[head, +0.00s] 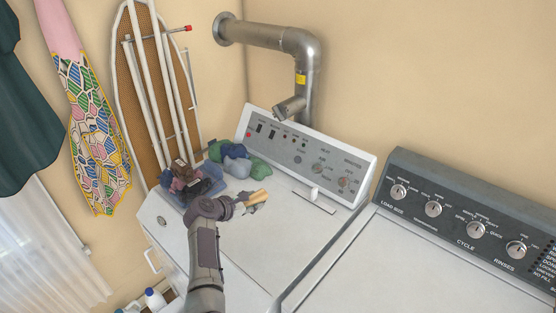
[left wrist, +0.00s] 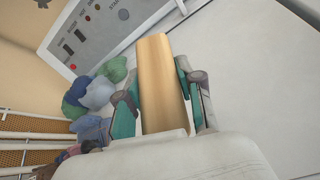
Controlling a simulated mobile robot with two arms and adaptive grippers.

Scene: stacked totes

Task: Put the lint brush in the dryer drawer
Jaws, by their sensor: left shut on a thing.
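My left gripper (head: 250,200) is shut on the lint brush, above the top of the white dryer. The tan, wood-coloured part of the brush (head: 259,197) sticks out to the right of the fingers. In the left wrist view this tan part (left wrist: 158,85) lies between the two teal finger pads. Bristles cannot be made out. The white dryer (head: 245,260) has a handle (head: 152,260) on its front at the left. I cannot make out the dryer drawer clearly. My right gripper is not in view.
Crumpled clothes (head: 200,178) lie on the dryer's back left. A white knob on a narrow plate (head: 314,195) stands near the control panel (head: 305,157). A washer (head: 430,265) is at right. White bottles with blue caps (head: 153,299) are low at left.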

